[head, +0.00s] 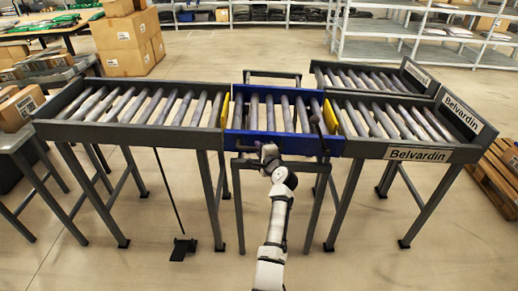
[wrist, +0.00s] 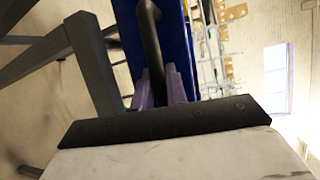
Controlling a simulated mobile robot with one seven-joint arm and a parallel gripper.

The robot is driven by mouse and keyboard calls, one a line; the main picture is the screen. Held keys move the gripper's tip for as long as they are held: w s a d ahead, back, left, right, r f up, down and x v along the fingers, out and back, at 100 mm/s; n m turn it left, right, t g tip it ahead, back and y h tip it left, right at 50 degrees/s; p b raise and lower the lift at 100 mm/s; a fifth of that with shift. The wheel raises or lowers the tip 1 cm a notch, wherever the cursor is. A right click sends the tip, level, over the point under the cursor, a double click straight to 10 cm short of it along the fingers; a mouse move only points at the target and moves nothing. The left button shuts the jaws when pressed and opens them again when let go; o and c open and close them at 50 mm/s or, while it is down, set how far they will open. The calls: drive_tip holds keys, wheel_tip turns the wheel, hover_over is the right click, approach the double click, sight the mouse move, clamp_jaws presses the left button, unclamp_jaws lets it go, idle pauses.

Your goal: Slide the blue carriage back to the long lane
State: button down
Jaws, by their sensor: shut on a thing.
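The blue carriage (head: 312,146) bears several grey rollers and sits mid-line, between the left roller lane (head: 100,132) and the near right roller lane (head: 370,150). Yellow pieces stand at its left and right ends. My gripper (head: 264,152) is at the front face of the carriage. In the wrist view, the fingers of my gripper (wrist: 164,88) are shut on a dark bar handle (wrist: 151,35) beside the blue panel of the carriage (wrist: 178,45). The arm hides part of the handle in the head view.
A far right roller lane (head: 318,75) lies behind the near one, with Belvardin signs (head: 418,154) at the right lanes. A grey frame bar (head: 272,73) shows behind the carriage. Cartons (head: 125,40) stand at the back left, a wooden pallet (head: 498,180) at right.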

drive_tip(key=shift+s+f, duration=0.15)
drive_tip(key=shift+f, duration=0.15)
drive_tip(key=c, duration=1.4)
unclamp_jaws()
drive_tip(key=shift+s+r, duration=0.1)
drive_tip(key=shift+r, duration=0.1)
drive_tip(key=shift+c, duration=0.2)
drive_tip(key=b+v, duration=0.2)
drive_tip(key=v, duration=1.1)
drive_tip(key=shift+s+r, duration=0.2)
drive_tip(key=shift+s, duration=0.15)
drive_tip(key=shift+d, duration=0.1)
